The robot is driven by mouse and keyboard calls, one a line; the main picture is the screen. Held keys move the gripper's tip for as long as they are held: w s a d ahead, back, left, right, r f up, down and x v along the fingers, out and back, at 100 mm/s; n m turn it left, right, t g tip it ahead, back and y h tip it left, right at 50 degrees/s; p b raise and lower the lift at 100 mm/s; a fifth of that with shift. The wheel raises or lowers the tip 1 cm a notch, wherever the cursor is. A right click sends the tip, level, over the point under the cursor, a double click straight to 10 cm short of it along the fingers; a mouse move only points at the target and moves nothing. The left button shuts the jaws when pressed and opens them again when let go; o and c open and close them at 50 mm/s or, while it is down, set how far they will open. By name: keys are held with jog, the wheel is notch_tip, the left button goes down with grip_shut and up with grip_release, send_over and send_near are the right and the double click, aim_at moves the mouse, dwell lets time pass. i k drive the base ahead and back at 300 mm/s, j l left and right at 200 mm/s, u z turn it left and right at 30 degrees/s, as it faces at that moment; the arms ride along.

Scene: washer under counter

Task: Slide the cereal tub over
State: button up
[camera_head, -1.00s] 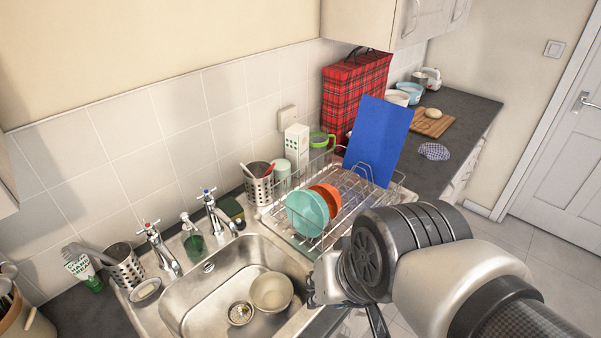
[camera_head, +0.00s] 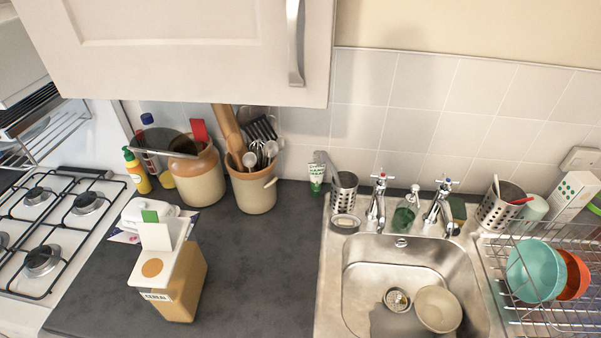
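The cereal tub (camera_head: 181,291) looks to be the tan, box-shaped container with a white lid (camera_head: 163,266) on the dark counter at the left. It stands upright near the counter's front edge, between the hob and the sink. A white flap sticks up from its lid, and a round tan patch shows on the lid. Part of a printed label shows on its front. My gripper is not in this view, so its distance to the tub cannot be seen.
Behind the tub lie a white item (camera_head: 150,214) and papers. A crock (camera_head: 199,176) and a utensil pot (camera_head: 251,188) stand at the wall. The gas hob (camera_head: 42,262) is left, the sink (camera_head: 372,262) right. Bare counter (camera_head: 256,268) lies between tub and sink.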

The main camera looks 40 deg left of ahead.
aim_at(173, 283)
jog(key=j+u, duration=0.1)
jog(key=u, duration=2.55)
jog(key=j, duration=0.1)
